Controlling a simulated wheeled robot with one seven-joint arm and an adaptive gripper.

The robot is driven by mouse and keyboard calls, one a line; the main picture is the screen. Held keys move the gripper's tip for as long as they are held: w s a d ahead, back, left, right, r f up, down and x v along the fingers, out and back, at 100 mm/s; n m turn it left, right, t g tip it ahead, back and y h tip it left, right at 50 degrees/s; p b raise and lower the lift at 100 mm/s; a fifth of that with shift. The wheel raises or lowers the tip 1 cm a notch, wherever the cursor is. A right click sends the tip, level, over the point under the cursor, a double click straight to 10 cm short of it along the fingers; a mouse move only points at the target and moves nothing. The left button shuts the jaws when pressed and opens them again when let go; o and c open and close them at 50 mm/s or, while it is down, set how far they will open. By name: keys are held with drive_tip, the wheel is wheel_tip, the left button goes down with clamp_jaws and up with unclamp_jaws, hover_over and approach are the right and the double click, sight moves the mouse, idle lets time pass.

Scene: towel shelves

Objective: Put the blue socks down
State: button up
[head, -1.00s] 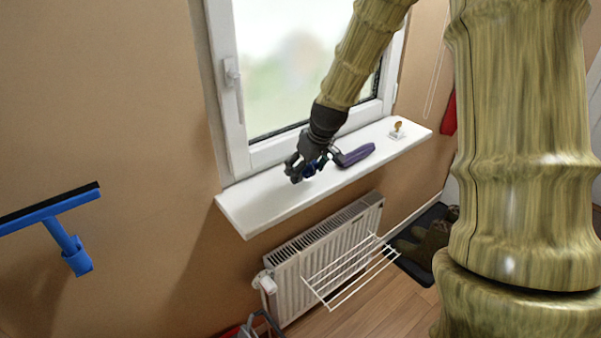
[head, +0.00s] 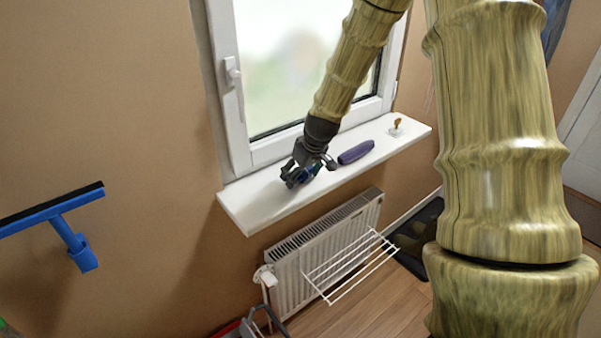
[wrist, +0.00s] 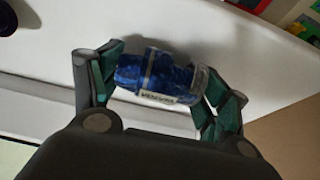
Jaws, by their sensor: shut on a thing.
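The blue socks (wrist: 155,75) are a rolled blue bundle with a pale band and a printed label. In the wrist view they lie crosswise between the two fingers of my gripper (wrist: 160,88), which touch both ends. My gripper (head: 304,174) is shut on them over the left-middle part of the white window sill (head: 255,204). I cannot tell whether the socks touch the sill.
A purple rolled item (head: 356,152) lies on the sill just right of my gripper. A small figure on a white base (head: 396,128) stands farther right. The sill's left end is clear. A radiator (head: 325,245) and a wire drying rack (head: 350,265) are below.

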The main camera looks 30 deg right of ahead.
drive_tip(key=shift+f, duration=0.2)
drive_tip(key=o, duration=1)
drive_tip(key=shift+d, duration=0.1)
drive_tip(key=shift+b+v, duration=1.1)
drive_tip(key=shift+v, duration=5.1)
drive_tip(key=shift+w, duration=0.15)
